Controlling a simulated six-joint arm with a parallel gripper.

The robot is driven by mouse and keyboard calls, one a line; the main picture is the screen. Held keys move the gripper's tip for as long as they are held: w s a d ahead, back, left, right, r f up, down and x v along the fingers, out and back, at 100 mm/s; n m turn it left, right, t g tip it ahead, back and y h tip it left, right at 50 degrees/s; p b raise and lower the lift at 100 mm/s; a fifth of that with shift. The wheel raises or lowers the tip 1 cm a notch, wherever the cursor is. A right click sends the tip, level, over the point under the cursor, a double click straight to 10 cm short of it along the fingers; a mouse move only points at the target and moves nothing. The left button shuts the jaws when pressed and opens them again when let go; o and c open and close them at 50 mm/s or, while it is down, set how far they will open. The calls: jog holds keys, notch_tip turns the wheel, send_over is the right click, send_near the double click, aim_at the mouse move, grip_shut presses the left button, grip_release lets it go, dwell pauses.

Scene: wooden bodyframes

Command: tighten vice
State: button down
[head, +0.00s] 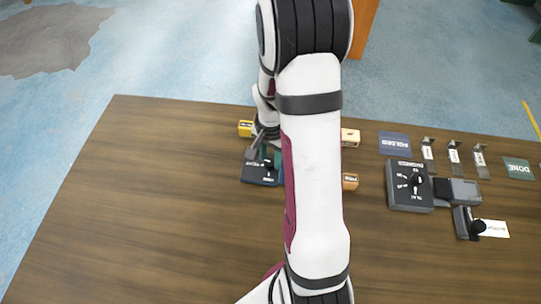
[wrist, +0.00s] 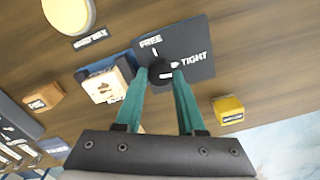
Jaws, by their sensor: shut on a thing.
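The vice's dark plate (wrist: 200,42) is marked FREE and TIGHT, with a small tick by each word. A round black knob (wrist: 158,71) sits at its lower left. My gripper (wrist: 160,74) has its two teal fingers on either side of the knob and is shut on it. The fingers partly hide the knob, so its setting is hard to read. Beside the plate, a pale wooden block (wrist: 112,85) sits at a blue-edged fixture. In the head view, the plate (head: 260,178) lies at the table's far side under my gripper (head: 266,156).
A yellow block (wrist: 229,110) lies right of the plate and an orange-brown block (wrist: 42,97) lies left in the wrist view. In the head view, a dark dial box (head: 408,202) and several metal clips (head: 454,154) stand to the right. The table's left (head: 130,210) is clear.

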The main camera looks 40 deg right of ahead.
aim_at(271, 161)
dwell(0.3)
jog(key=c, duration=0.5)
grip_release()
notch_tip(271, 161, up, 16)
jog(key=shift+f, duration=0.1)
